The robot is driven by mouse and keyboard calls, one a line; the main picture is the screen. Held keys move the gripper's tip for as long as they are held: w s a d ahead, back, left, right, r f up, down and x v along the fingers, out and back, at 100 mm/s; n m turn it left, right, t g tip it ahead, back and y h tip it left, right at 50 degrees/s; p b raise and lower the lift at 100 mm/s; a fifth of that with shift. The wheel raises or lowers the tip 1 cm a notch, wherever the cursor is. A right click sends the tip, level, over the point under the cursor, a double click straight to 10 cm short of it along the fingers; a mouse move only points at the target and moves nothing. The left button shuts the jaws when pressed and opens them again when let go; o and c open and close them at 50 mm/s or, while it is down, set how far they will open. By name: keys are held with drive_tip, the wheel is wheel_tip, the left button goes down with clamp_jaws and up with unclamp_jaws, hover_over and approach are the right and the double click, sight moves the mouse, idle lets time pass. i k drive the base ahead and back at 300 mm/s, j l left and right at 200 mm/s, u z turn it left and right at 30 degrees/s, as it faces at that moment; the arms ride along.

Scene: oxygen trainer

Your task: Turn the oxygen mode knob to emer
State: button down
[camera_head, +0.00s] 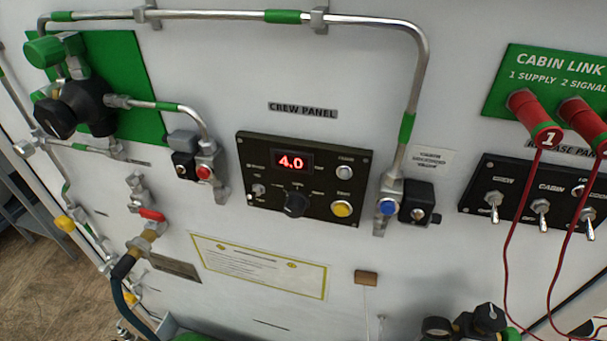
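The crew panel (320,213) is a dark box on the white wall, under a "CREW PANEL" label. Its black rotary knob (296,204) sits at the lower middle, with small markings around it too small to read. I cannot tell which of the panel's controls is the oxygen mode knob, or the knob's setting. The red display (291,161) reads 4.0. A small toggle (259,190) is at the left, a silver button (344,173) at the upper right and a yellow button (342,209) at the lower right. My gripper is not in view.
Valves with a red button (204,172) and a blue button (388,207) flank the panel. A metal pipe (415,90) arches above it. Red cables (508,230) hang at the right before a switch panel (518,190). A yellow-bordered placard (258,265) is below.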

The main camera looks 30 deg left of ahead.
sight(297, 202)
drive_tip(key=u, duration=0.45)
drive_tip(key=k+l+u, duration=0.15)
drive_tip(key=u, duration=0.25)
drive_tip(key=k+l+u, duration=0.1)
drive_tip(key=u, duration=0.25)
drive_tip(key=k+u, duration=0.25)
drive_tip(key=u, duration=0.15)
